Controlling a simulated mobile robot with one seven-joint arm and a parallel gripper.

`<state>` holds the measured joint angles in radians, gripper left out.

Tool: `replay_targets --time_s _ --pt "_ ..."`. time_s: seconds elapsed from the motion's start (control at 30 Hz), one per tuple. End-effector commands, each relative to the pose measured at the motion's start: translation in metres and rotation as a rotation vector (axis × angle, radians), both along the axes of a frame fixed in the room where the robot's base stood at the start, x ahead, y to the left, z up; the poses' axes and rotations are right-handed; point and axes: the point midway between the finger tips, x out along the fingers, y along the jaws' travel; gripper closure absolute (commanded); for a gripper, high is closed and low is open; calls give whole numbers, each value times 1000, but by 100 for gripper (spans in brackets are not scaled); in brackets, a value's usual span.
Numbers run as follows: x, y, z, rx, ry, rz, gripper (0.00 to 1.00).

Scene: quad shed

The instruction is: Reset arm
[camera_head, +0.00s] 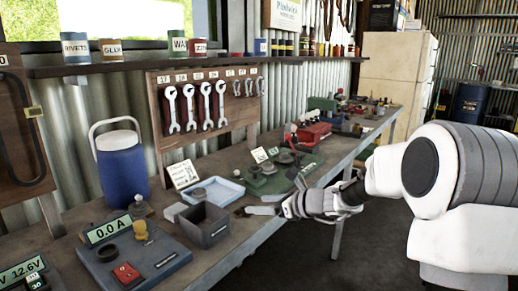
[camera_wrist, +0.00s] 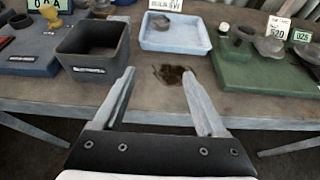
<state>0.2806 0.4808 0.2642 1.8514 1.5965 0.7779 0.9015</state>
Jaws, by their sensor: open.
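My gripper (camera_wrist: 159,104) is open and empty in the wrist view, its two fingers spread above the front edge of the bench (camera_wrist: 259,106). A dark stain on the bench lies just past the fingertips. In the head view my gripper (camera_head: 282,205) reaches in from the right over the bench's front edge, beside the dark grey open box (camera_head: 205,229). The same box (camera_wrist: 92,66) stands left of the fingers in the wrist view. I see nothing between the fingers.
Floor in front is clear.

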Motion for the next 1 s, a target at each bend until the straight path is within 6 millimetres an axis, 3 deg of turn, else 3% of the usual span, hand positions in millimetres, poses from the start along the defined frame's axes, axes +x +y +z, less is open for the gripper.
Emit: replay_targets --time_s 0.23,0.47,0.67,1.0 --pt "-64 13 28 -303 -191 245 26" --pt "-145 7 46 -666 -410 546 26" --pt "-215 -15 53 -987 -586 823 26" --pt "-315 -79 53 -1482 -801 1289 26"
